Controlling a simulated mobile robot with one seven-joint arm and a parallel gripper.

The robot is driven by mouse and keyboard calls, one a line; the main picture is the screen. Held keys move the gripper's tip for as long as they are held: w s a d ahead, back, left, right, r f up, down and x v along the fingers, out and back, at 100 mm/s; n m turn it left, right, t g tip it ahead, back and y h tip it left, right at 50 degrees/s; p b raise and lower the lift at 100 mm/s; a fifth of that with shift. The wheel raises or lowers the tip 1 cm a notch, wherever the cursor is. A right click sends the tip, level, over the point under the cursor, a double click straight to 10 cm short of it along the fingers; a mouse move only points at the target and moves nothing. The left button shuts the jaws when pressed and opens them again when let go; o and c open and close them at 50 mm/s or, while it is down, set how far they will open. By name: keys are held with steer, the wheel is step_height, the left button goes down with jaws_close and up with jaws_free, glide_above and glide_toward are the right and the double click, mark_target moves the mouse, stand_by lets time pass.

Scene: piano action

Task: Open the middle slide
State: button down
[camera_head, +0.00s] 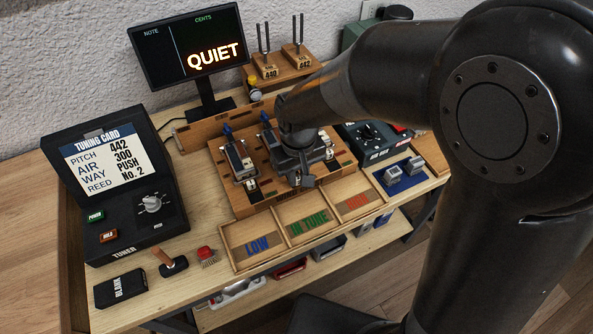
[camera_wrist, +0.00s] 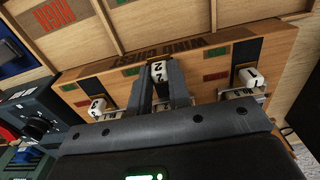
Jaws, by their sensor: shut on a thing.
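The wooden wind chest (camera_head: 232,205) stands mid-bench, with its name on its front edge in the wrist view (camera_wrist: 110,75). My gripper (camera_head: 299,180) is at the chest's middle front. In the wrist view its two fingers (camera_wrist: 160,78) are closed around the white knob marked 2 (camera_wrist: 158,70), the middle slide's knob. The slide bar itself is hidden by my gripper. Another white knob, marked 1 (camera_wrist: 249,79), is at the right in the wrist view, and a third (camera_wrist: 97,104) is at the left. In the head view the left slide's knob (camera_head: 251,185) shows; the middle one is hidden.
Trays marked LOW (camera_head: 232,232), IN TUNE (camera_head: 284,213) and HIGH (camera_head: 336,189) lie just in front of the chest. The tuner (camera_head: 117,225) is at left, and a display reading QUIET (camera_head: 188,52) stands behind. A dark dial box (camera_head: 371,132) is close at right.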

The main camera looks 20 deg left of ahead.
steer(key=c, duration=1.3)
jaws_free()
steer(key=shift+s+d, duration=0.1)
steer(key=shift+s, duration=0.05)
steer(key=shift+r, duration=0.1)
step_height(320, 180, up, 11)
steer(key=shift+f, duration=0.2)
steer(key=w+d+r+m+t, duration=0.1)
steer(key=d+r+m, duration=0.15)
steer(key=d, duration=0.45)
steer(key=d+r+m+t, duration=0.1)
steer(key=d+r, duration=0.3)
steer(key=d, duration=0.4)
steer(key=s+d+m+t, duration=0.1)
steer(key=s+d, duration=0.1)
steer(key=d, duration=0.3)
steer(key=s+d+r+m+t, duration=0.1)
steer(key=s+d+m, duration=0.1)
steer(key=d, duration=0.2)
steer(key=s+d+m+t, duration=0.1)
steer(key=s+d+m, duration=0.1)
steer(key=d, duration=0.3)
steer(key=shift+s+d+r+m+t, duration=0.3)
steer(key=shift+s+r, duration=0.1)
steer(key=shift+s, duration=0.2)
